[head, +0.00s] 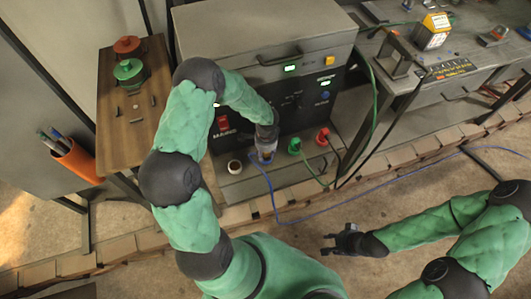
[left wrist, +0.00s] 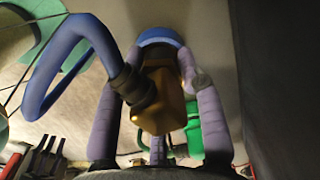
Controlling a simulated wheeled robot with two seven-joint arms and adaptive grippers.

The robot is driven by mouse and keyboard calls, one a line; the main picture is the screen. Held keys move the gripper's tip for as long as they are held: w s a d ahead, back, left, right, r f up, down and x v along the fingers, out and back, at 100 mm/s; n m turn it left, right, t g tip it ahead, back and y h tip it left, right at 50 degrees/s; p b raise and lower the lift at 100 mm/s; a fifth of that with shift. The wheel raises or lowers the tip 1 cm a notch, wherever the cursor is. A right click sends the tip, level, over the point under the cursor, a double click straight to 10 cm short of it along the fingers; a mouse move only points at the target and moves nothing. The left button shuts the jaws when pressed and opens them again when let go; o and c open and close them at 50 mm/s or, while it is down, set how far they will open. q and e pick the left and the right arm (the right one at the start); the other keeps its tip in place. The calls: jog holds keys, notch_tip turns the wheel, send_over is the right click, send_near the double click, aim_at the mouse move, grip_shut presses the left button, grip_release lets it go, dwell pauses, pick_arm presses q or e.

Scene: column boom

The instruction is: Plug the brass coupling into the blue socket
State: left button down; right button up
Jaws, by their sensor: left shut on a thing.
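My left gripper (head: 265,153) is low at the front of the dark cabinet, pointing down at its ledge. In the left wrist view its fingers (left wrist: 160,85) are shut on the brass coupling (left wrist: 160,98), which has a blue cable (left wrist: 62,45) coming out of its side. A blue ring (left wrist: 158,36) shows beyond the coupling; I cannot tell whether it is the blue socket or part of the coupling, or whether they touch. In the head view the gripper hides most of this spot. My right gripper (head: 330,243) is empty and open above the floor.
On the ledge stand a pale open ring (head: 234,166) to the left, and a green plug (head: 294,146) and red plug (head: 322,137) to the right, with cables. The blue cable (head: 340,215) runs across the floor. A wooden table (head: 135,100) stands left.

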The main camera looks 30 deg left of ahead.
pick_arm(q)
jog(key=c, duration=1.1)
grip_release()
jog(key=shift+s+f, duration=0.2)
jog(key=shift+f, duration=0.15)
jog(key=shift+o, duration=0.2)
jog(key=shift+f, duration=0.1)
jog(key=shift+w+d+r+p, duration=0.1)
jog(key=shift+w+r+p, duration=0.05)
jog(key=shift+r+p, duration=4.85)
jog(key=shift+r+b, duration=0.65)
jog(key=shift+b, duration=0.15)
jog(key=s+d+f+n+h, duration=0.2)
jog(key=s+d+n, duration=0.3)
jog(key=s+d, duration=0.3)
jog(key=s+d+f+n+h, duration=0.2)
jog(key=s+d+f+n, duration=0.3)
jog(key=s+d, duration=0.3)
jog(key=shift+s+d+f, duration=0.3)
jog(key=shift+s+d, duration=0.1)
jog(key=shift+d, duration=0.5)
